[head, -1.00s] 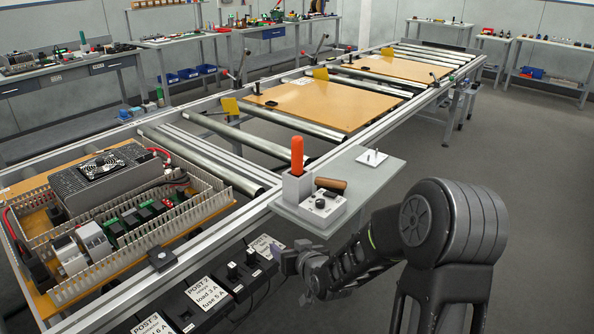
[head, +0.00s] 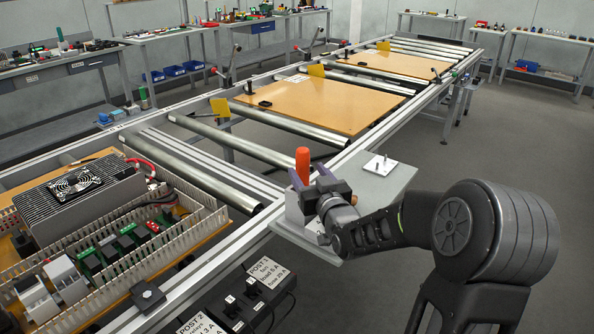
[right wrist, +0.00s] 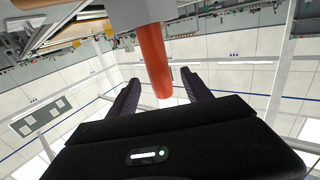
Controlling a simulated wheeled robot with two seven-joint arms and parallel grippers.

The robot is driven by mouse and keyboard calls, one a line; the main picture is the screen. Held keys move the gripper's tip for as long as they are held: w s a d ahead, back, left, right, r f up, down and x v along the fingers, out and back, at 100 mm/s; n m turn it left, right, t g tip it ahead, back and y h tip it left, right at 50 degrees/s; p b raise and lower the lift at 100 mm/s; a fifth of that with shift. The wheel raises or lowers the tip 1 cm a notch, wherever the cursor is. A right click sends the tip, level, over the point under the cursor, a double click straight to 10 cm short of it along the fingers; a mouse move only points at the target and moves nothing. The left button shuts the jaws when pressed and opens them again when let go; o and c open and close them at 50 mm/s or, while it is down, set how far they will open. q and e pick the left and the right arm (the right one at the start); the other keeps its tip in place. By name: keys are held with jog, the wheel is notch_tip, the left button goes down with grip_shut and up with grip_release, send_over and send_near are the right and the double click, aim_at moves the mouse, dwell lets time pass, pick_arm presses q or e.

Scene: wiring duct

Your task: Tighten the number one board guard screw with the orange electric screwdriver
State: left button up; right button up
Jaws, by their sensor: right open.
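The orange electric screwdriver (head: 302,166) stands upright in its holder (head: 294,207) on the grey side shelf. My right gripper (head: 312,188) is beside it and hides part of the holder. In the right wrist view the orange handle (right wrist: 153,62) shows between the two dark fingers of the open gripper (right wrist: 160,78); I cannot tell whether they touch it. The board (head: 190,237) with wiring duct, a grey fan box (head: 80,190) and green modules lies on the conveyor at the left. I cannot make out the guard or its number one screw. My left gripper is not in view.
A small white plate with pins (head: 381,166) lies on the grey shelf (head: 391,185). Black post boxes with labels (head: 268,272) hang along the conveyor's near side. Rollers and two bare wooden boards (head: 310,105) continue toward the back. The floor at the right is clear.

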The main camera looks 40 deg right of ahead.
aim_at(299, 157)
jog(key=shift+s+a+r, duration=0.1)
jog(key=shift+s+r, duration=0.05)
jog(key=shift+s, duration=0.15)
jog(key=shift+x, duration=1.4)
jog(key=p+x, duration=0.1)
jog(key=x, duration=0.4)
grip_shut()
jog(key=shift+r, duration=0.1)
